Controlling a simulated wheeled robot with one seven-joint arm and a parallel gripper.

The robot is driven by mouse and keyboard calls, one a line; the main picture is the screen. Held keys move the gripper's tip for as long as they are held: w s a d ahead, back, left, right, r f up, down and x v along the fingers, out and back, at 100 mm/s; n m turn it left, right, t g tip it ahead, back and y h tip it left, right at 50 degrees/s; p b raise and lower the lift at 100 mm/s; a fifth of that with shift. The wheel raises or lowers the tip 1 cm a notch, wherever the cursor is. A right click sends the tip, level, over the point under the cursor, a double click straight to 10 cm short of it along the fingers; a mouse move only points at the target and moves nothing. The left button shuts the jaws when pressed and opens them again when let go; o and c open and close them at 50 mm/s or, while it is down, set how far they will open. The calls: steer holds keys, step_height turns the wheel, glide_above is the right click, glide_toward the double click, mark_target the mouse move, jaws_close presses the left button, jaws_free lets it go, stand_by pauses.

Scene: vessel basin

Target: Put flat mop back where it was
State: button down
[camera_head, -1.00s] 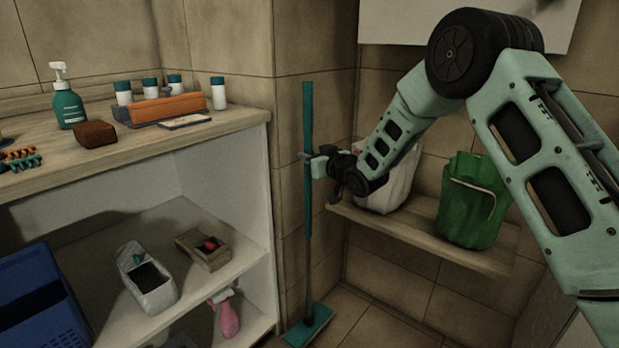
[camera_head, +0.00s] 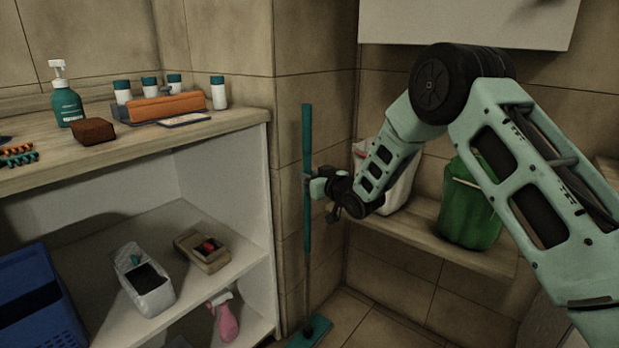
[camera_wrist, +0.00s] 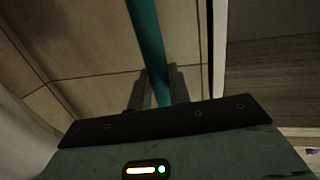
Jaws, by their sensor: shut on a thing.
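The flat mop (camera_head: 307,225) has a long teal and dark handle and a flat teal head low in the head view. It stands upright in the corner beside the shelf unit. My gripper (camera_head: 308,182) is shut on the upper part of the handle. The wrist view shows the teal handle (camera_wrist: 147,45) running between my two fingers (camera_wrist: 158,88). The mop head (camera_head: 311,331) is at the picture's lower edge, close to the floor; I cannot tell whether it touches.
The shelf unit (camera_head: 225,155) stands left of the mop, with a soap bottle (camera_head: 68,102) and several jars on top. Tiled floor lies below.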

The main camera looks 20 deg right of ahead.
steer(key=c, duration=1.3)
jaws_free()
steer(key=shift+f, duration=0.1)
